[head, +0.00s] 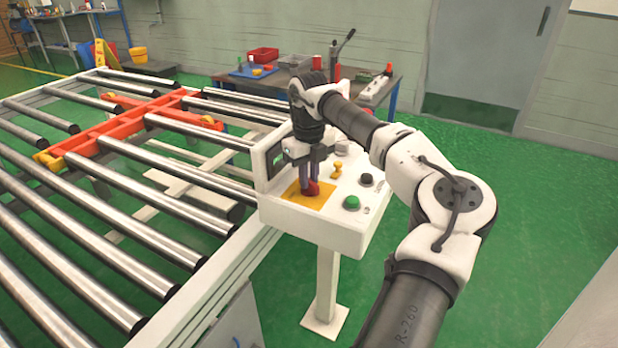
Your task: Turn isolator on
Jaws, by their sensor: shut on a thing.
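The isolator (313,188) is a red knob on a yellow plate (301,200) at the left of the white control box's sloping top. My gripper (309,186) points down over the yellow plate, and its fingers are shut on the red knob. The fingers hide part of the knob, so I cannot tell which way it is turned. The control box (345,240) stands on a white post beside the roller conveyor. On its top, right of the isolator, are a yellow knob (337,170), a black button (366,180) and a green button (351,202).
A roller conveyor (110,190) with an orange-red frame (120,125) fills the left side. A workbench (400,84) with a red tray (263,55) and tools stands behind the control box. A grey door (490,60) is in the back wall. Green floor is clear at the right.

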